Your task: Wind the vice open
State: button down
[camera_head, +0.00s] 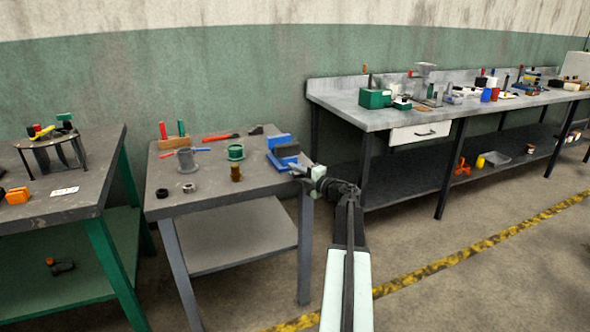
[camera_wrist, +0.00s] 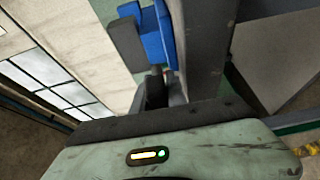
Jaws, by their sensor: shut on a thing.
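The vice (camera_head: 281,142), blue with dark grey parts, stands at the right edge of the middle table. It also shows in the wrist view (camera_wrist: 151,42), at the top centre. My gripper (camera_head: 303,170) is at the vice's near right end, just off the table edge. It is shut on the vice handle, at the screw end; the wrist view shows my gripper (camera_wrist: 160,84) close against that end. The handle itself is mostly hidden by my fingers and wrist body, and how far apart the vice jaws are is hard to tell.
The middle table (camera_head: 215,196) also carries a brown cylinder (camera_head: 236,173), a green spool (camera_head: 236,152), a grey flanged part (camera_head: 186,158) and dark rings. A long workbench (camera_head: 375,120) with many items stands right. A green-legged table (camera_head: 60,205) stands left. Floor at front right is free.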

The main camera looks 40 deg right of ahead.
dwell(0.5)
jog(key=c, duration=1.3)
grip_release()
